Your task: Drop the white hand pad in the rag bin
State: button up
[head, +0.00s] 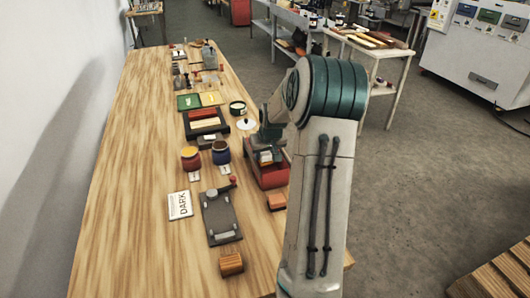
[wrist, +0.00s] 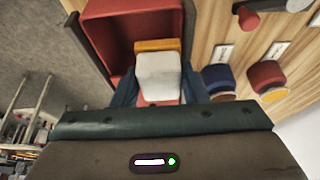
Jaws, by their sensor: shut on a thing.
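The white hand pad (wrist: 159,76) is between the two blue-grey fingers of my gripper (wrist: 160,88) in the wrist view. An orange-yellow piece (wrist: 158,45) shows along the pad's far edge; I cannot tell whether it belongs to the pad. The red rag bin (wrist: 104,35) lies beneath and beyond the pad, its open inside partly visible. In the head view my gripper (head: 265,149) is over the red bin (head: 271,179), and my arm hides part of it. The exact height of the pad over the bin is unclear.
Beside the bin stand a dark red jar (head: 190,160) and a blue jar (head: 221,155). A grey clipboard-like plate (head: 221,217), a "DARK" card (head: 180,205) and orange-brown blocks (head: 231,264) lie nearer. The bench's left side (head: 125,190) is clear.

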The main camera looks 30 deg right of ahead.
jog(key=o, duration=1.1)
jog(key=shift+c, duration=0.2)
jog(key=shift+r, duration=0.15)
jog(key=b+v, duration=0.1)
jog(key=v, duration=1.2)
jog(key=shift+r+b, duration=0.25)
jog(key=shift+b, duration=0.05)
jog(key=shift+s+a, duration=0.1)
jog(key=s+a+r+n, duration=0.1)
jog(key=s+a, duration=0.3)
jog(key=a, duration=0.7)
jog(key=s+a+f+n+g+y, duration=0.1)
jog(key=s+a+f, duration=0.1)
jog(key=s+a, duration=1.3)
jog(key=s, duration=0.3)
jog(key=shift+s+f+n, duration=0.35)
jog(key=shift+s+n, duration=0.05)
